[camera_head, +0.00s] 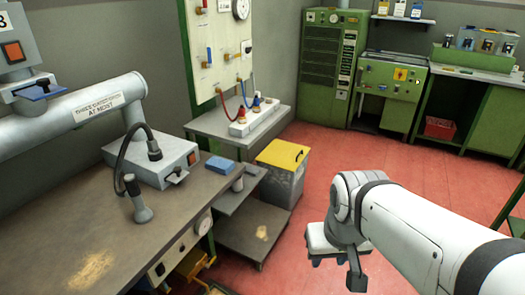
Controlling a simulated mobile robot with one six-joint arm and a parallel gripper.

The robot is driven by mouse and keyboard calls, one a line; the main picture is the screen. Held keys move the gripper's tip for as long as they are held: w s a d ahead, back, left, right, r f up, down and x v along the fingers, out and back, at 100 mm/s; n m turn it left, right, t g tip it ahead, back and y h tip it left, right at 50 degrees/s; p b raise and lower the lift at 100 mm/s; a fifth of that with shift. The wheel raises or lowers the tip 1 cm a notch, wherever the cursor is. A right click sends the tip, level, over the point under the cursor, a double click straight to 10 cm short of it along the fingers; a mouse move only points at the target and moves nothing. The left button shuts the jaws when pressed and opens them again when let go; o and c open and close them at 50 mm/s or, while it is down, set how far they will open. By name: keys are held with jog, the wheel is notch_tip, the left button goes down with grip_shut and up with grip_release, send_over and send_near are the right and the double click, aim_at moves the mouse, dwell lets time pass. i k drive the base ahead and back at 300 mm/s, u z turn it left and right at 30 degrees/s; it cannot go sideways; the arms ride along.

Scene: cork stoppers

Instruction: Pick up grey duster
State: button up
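No object here is plainly a grey duster. A small grey upright piece (138,200) with a rounded foot stands on the workbench at the left, next to a black curved hose. It may be the duster, but I cannot tell. My gripper (335,266) hangs at the end of my white arm at lower right, over the red floor and well to the right of the bench. I see nothing held in it. Its fingers are small and dark at this angle, so I cannot tell how far apart they are.
The brown workbench (165,225) carries a grey box (165,165) and a blue block (220,164). A thick grey pipe (70,118) crosses above its left part. A yellow-lidded bin (284,155) stands beyond. Green cabinets line the back. The red floor (340,145) between is open.

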aim_at(250, 171)
jog(key=z, duration=0.65)
jog(key=k, duration=1)
jog(key=z, duration=0.9)
jog(key=i, duration=2.5)
jog(key=u, duration=1.15)
jog(key=i, duration=1.05)
jog(key=u, duration=1)
jog(key=i, duration=0.3)
jog(key=u, duration=0.15)
jog(key=k, duration=0.7)
jog(key=u, duration=0.2)
jog(key=i, duration=0.75)
jog(key=z, duration=0.1)
